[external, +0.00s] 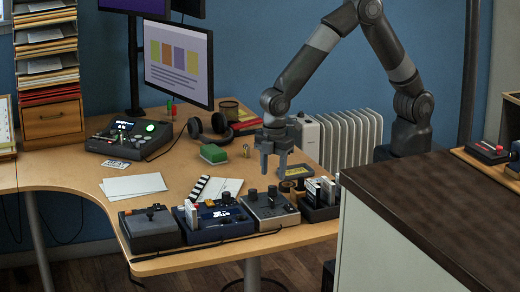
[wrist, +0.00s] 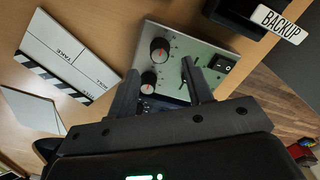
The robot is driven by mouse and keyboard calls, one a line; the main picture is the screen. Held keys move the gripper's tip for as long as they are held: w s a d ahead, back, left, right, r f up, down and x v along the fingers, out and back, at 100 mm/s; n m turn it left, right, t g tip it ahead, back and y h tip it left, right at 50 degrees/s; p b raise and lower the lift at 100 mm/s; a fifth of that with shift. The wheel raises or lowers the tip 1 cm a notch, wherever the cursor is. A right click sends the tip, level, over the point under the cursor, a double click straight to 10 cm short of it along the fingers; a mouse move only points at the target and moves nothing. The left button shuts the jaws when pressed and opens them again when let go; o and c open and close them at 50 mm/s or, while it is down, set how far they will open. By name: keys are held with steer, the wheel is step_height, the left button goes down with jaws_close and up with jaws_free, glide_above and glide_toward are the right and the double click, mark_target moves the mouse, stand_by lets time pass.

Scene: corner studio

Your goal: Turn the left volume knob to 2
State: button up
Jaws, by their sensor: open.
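A silver control box (external: 274,215) stands near the table's front edge in the external view. The panel also has a slider and a black rocker switch (wrist: 221,64). I cannot read numbers around the knobs. My gripper (external: 273,170) points down above and behind the box, open and empty, apart from the knobs.
A blue device (external: 222,230) and a dark box with a lever (external: 150,232) stand left of the silver box. A dark box with cards (external: 320,213) stands right. A clapperboard (wrist: 66,58), green sponge (external: 213,153) and headphones (external: 208,138) lie behind. A dark counter (external: 440,210) is at right.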

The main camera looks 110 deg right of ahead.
mark_target(273, 187)
step_height(273, 187, down, 5)
steer(key=shift+d+f, duration=0.1)
steer(key=shift+f, duration=0.05)
steer(key=shift+c, duration=0.6)
steer(key=c, duration=0.9)
steer(key=shift+m, duration=3.5)
